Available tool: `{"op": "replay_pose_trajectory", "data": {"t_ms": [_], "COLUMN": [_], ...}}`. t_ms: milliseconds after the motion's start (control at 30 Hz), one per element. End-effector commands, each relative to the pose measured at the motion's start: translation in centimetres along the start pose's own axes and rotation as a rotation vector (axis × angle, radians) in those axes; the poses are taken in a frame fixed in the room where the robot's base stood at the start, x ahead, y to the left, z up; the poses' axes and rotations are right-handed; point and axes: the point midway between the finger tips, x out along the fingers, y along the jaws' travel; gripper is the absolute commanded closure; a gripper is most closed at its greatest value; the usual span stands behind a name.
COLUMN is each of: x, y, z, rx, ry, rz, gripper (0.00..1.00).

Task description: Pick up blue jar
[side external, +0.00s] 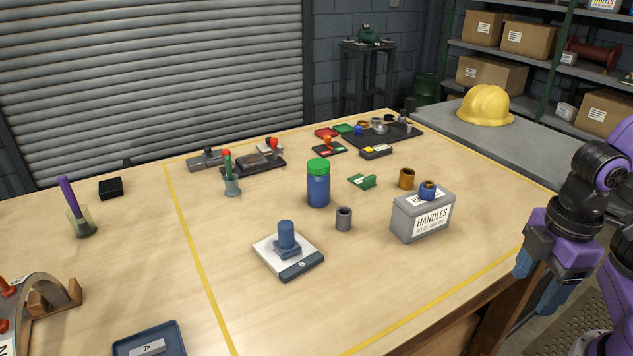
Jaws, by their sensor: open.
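The blue jar (318,190) stands upright on the wooden table, near the middle of the picture. It has a green lid (318,166). My gripper (537,282) hangs at the far right, beyond the table's right edge, with its blue fingers pointing down. It is open, with nothing seen between the fingers, and well apart from the jar. The jar is fully in view.
A grey HANDLES box (422,216) with a blue and orange part on top stands between jar and gripper. A grey cylinder (344,219), a copper-coloured cylinder (407,178) and a green bracket (362,181) are near the jar. A white plate (268,251) bears a blue post.

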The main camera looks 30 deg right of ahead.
Motion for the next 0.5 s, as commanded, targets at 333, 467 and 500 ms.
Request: {"op": "replay_pose_trajectory", "data": {"t_ms": [333, 467, 500], "x": [0.00, -0.09, -0.20], "y": [0.00, 0.16, 0.37], "z": [0.00, -0.31, -0.72], "rx": [0.000, 0.008, 0.020], "ry": [0.000, 0.001, 0.003], "rz": [0.000, 0.002, 0.005], "gripper": [0.08, 0.08, 0.08]}}
